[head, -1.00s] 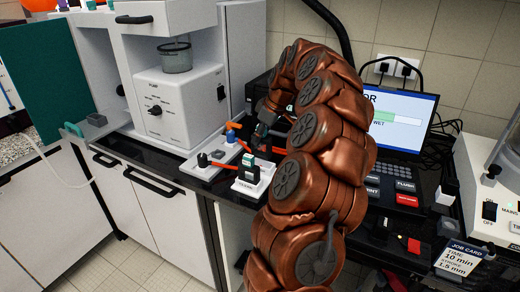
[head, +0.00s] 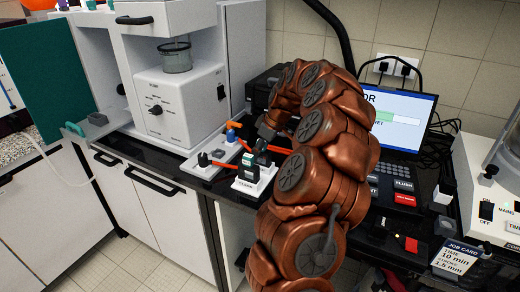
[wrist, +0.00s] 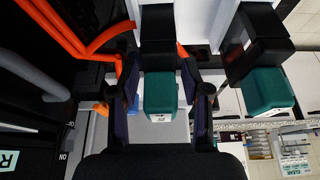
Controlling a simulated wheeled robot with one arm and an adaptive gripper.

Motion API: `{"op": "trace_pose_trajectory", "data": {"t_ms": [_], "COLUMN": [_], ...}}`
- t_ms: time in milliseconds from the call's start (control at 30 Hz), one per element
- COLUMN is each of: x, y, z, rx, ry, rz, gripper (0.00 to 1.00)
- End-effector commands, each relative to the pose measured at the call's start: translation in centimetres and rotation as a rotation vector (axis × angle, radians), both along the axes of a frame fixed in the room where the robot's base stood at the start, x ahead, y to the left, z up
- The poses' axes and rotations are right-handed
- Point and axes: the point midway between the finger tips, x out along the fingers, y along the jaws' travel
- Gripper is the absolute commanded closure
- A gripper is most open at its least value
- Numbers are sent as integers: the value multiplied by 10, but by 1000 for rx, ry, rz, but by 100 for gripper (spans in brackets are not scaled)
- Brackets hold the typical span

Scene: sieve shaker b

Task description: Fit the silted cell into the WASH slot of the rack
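A white stand (head: 244,190) with lettering on its front sits on the dark bench; I take it for the rack, but cannot read a WASH mark. A small green, white and black cell (head: 249,168) stands upright on it. My gripper (head: 264,150) is just right of that cell. In the wrist view my gripper (wrist: 164,112) has its dark fingers apart, with a teal block with a white label (wrist: 160,92) between them and gaps visible at both sides. A second teal and black block (wrist: 268,90) is outside the fingers at right. I cannot tell which is silted.
A grey plate with a black knob (head: 203,160) and orange tubes (head: 224,164) lies beside the stand. A screen (head: 405,118) and keypad stand right of my arm. Orange tubes (wrist: 100,38) pass close to the fingers in the wrist view.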

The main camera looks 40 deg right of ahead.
Motion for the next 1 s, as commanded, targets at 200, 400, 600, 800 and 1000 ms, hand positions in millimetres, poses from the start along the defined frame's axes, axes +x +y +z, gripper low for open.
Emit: {"op": "trace_pose_trajectory", "data": {"t_ms": [200,400,600,800,1000], "x": [0,-1,-10,-23,-34], "y": [0,-1,-5,-9,-12], "z": [0,3,28,60,86], "rx": [0,-1,-5,-6,-4], "ry": [0,-1,-7,-6,-2], "rz": [0,-1,-2,-3,-2], "gripper": [46,46,46,46,46]}}
